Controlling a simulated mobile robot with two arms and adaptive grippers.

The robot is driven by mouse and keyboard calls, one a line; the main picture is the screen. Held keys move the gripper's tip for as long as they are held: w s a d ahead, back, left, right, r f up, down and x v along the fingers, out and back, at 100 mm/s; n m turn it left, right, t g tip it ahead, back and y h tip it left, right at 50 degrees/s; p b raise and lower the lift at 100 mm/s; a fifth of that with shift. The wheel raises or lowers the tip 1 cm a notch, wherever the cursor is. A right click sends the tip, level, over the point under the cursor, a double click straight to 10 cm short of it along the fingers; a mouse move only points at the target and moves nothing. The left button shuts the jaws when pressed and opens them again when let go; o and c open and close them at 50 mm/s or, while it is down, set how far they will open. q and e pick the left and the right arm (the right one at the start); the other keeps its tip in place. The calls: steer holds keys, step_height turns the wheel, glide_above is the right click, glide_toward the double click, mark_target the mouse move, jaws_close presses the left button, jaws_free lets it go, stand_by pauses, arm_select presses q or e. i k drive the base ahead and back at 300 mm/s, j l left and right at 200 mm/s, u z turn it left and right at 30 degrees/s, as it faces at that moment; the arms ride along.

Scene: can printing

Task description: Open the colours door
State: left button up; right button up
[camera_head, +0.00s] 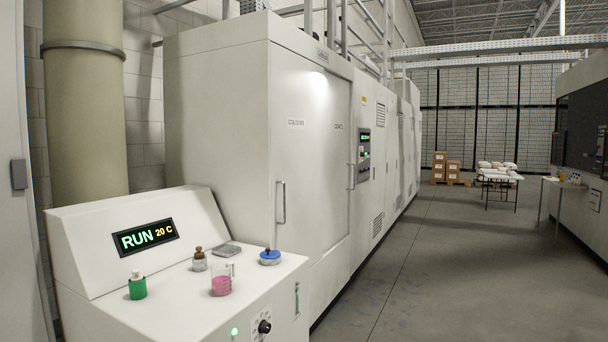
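A tall white machine cabinet (222,115) stands left of the middle. Its front has a white door (305,180) with a small label (296,122) that appears to read "COLOURS", though the print is blurred. The door looks shut and flush with the cabinet front. A vertical metal bar handle (281,202) is on its left part. A second vertical handle (351,176) is farther right, below another small blurred label (338,126). Neither of my grippers is in view.
The floor (420,270) to the right is clear.

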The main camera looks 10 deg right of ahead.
mark_target(298, 82)
steer(key=i+l+u, duration=0.2)
steer(key=i, duration=0.35)
steer(key=i+l+u, duration=0.2)
steer(key=i+l, duration=0.15)
steer(key=i, duration=0.15)
